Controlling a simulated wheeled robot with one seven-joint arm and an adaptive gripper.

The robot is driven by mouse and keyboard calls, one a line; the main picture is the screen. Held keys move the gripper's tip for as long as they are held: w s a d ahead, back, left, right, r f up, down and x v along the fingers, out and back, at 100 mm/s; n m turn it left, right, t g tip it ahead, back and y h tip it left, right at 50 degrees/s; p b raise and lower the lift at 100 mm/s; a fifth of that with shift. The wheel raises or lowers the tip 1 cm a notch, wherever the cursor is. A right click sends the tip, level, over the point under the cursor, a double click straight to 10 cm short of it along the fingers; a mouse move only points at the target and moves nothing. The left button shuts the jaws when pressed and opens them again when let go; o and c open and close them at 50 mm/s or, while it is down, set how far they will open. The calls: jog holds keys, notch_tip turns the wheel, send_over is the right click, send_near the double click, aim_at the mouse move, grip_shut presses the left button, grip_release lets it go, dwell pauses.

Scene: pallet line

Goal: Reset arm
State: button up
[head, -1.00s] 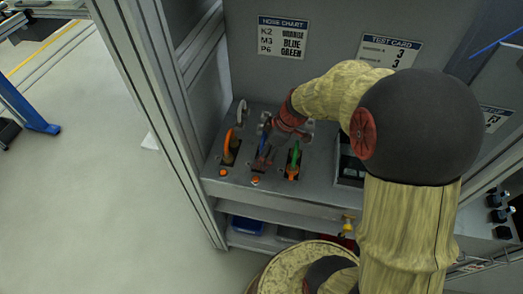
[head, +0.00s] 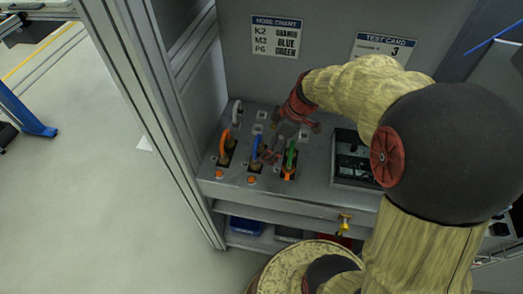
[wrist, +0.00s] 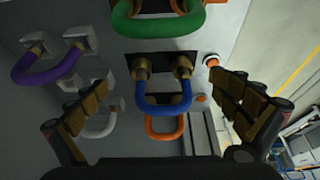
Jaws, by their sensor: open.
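My gripper (head: 283,148) is over the panel bench, near the blue hose loop (head: 256,147) and the green hose loop (head: 291,155) in the head view. In the wrist view my gripper (wrist: 165,112) is open and its fingers are spread wide, with nothing between the tips. The blue hose loop (wrist: 170,111) hangs from two brass fittings in the middle of that view, beyond the fingers. The green hose loop (wrist: 158,25) is above it and the orange hose loop (wrist: 164,136) below it. My arm hides part of the bench's right side in the head view.
A purple loop (wrist: 48,75) and a white loop (wrist: 100,125) sit left in the wrist view. A hose chart (head: 277,37) and test card (head: 383,47) hang behind the bench (head: 215,188). A dark tray (head: 352,180) lies to the right. A frame post (head: 140,85) stands left.

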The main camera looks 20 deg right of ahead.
jog(key=shift+s+d+r, duration=0.1)
jog(key=shift+d+r, duration=0.1)
jog(key=shift+r, duration=1.15)
jog(key=shift+s+d+r, duration=0.1)
jog(key=shift+d+r, duration=0.05)
jog(key=shift+r, duration=1.2)
